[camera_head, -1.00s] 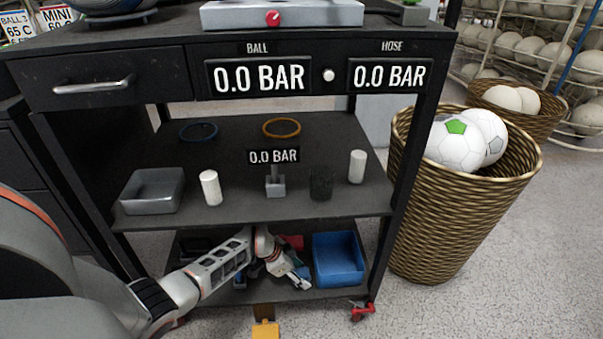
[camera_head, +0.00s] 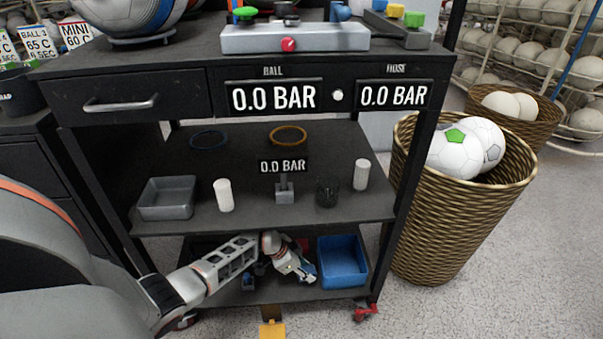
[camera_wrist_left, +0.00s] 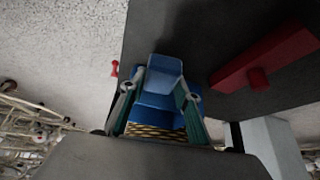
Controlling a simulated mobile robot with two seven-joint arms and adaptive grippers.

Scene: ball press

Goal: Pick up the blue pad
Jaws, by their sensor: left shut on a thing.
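My left gripper (camera_head: 306,276) is low on the cart's bottom shelf, just left of the blue bin. In the left wrist view the gripper (camera_wrist_left: 163,84) is shut on the blue pad (camera_wrist_left: 165,72), which sits between its two teal-edged fingers. In the head view the pad is too small and too covered by the gripper to make out clearly. My right gripper is not in view.
The blue bin (camera_head: 342,262) stands right of the gripper. A red block with a knob (camera_wrist_left: 262,72) lies on the dark shelf. The middle shelf (camera_head: 250,215) is close above my arm. A wicker basket (camera_head: 455,210) with balls stands at the right.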

